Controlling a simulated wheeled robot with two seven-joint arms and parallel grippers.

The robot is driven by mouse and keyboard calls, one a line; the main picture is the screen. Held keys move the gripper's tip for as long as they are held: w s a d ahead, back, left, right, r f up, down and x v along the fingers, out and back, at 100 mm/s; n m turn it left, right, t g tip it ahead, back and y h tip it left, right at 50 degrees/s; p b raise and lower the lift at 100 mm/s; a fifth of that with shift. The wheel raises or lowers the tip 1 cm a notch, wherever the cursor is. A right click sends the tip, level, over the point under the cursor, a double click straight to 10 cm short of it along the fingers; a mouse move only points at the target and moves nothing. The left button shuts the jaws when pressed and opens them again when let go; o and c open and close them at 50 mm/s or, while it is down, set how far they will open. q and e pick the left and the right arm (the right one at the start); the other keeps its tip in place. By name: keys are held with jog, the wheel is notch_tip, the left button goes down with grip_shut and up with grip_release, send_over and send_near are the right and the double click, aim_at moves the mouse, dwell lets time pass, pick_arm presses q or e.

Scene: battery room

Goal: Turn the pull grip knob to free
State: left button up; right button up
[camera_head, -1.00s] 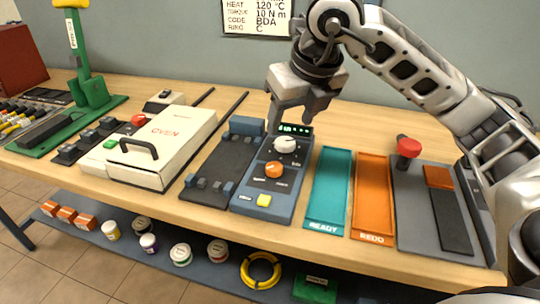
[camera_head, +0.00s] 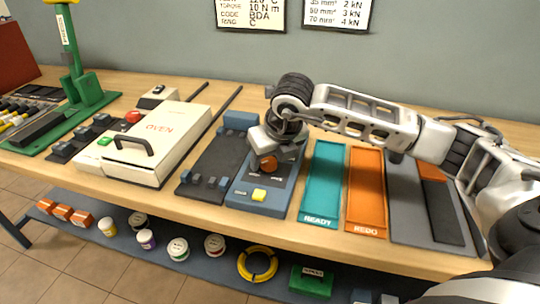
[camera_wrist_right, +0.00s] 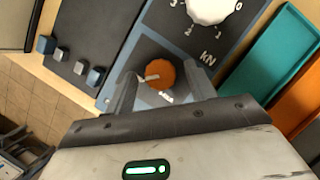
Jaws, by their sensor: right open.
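The orange knob (camera_head: 269,163) sits on the blue-grey control box (camera_head: 235,196). In the right wrist view the orange knob (camera_wrist_right: 157,75) has a pale pointer line toward the left and a small label beside it. My right gripper (camera_head: 266,158) is over the knob. In the wrist view its two fingers (camera_wrist_right: 160,88) stand apart, one on each side of the knob, open; I cannot tell whether they touch it. The white numbered dial (camera_wrist_right: 208,8) marked kN is just beyond; in the head view it is hidden by my gripper. My left gripper is not in view.
A yellow button (camera_head: 259,194) is in front of the knob. The grey rig (camera_head: 214,165) and white oven (camera_head: 166,140) stand to the left. The teal READY tray (camera_head: 322,180) and orange REDO tray (camera_head: 366,185) lie to the right.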

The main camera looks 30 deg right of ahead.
jog(key=c, duration=1)
